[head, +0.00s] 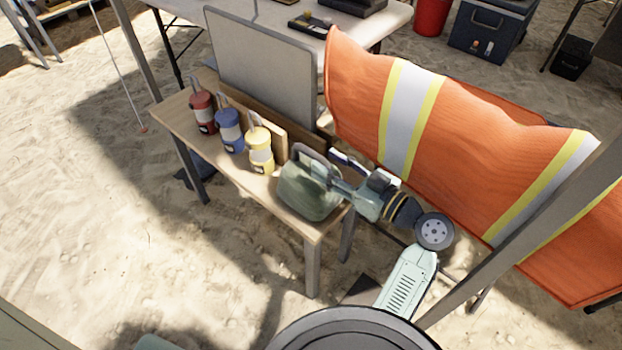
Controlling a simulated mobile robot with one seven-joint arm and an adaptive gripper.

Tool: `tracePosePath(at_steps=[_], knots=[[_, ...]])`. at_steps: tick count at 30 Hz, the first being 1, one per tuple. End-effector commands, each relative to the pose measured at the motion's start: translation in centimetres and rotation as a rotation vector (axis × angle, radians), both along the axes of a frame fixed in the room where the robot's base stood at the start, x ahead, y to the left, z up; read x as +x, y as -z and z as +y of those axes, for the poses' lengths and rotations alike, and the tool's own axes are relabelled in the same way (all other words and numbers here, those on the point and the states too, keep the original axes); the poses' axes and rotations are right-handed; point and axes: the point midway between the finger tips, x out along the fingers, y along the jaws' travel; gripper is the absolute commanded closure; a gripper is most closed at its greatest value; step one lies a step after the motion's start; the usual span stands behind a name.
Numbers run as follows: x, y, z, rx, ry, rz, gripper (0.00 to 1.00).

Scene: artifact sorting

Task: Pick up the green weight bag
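The green weight bag (308,193) stands on the front right end of the narrow wooden table. It is a rounded, dull green bag with a dark carrying handle on top. My gripper (338,182) comes in from the right, with its fingers pointing left at the upper right side of the bag, beside the handle. The fingertips overlap the bag in this view. I cannot tell whether they touch it or close on the handle.
Yellow (261,156), blue (230,135) and red (204,112) canisters stand in a row left of the bag. A grey panel (262,75) rises behind them. An orange reflective cloth (355,85) hangs close by on the right. Sand in front of the wooden table (308,232) is clear.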

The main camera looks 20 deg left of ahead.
Motion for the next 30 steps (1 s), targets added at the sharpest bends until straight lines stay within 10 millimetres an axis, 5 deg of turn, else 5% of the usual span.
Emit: tracePosePath(at_steps=[12, 21, 30], knots=[[1.4, -0.4, 4.8, 0.0, -0.001, 0.0, 0.62], [1.6, -0.2, 5.3, -0.001, 0.001, -0.002, 0.62], [1.6, -0.2, 5.2, -0.001, 0.002, -0.002, 0.82]])
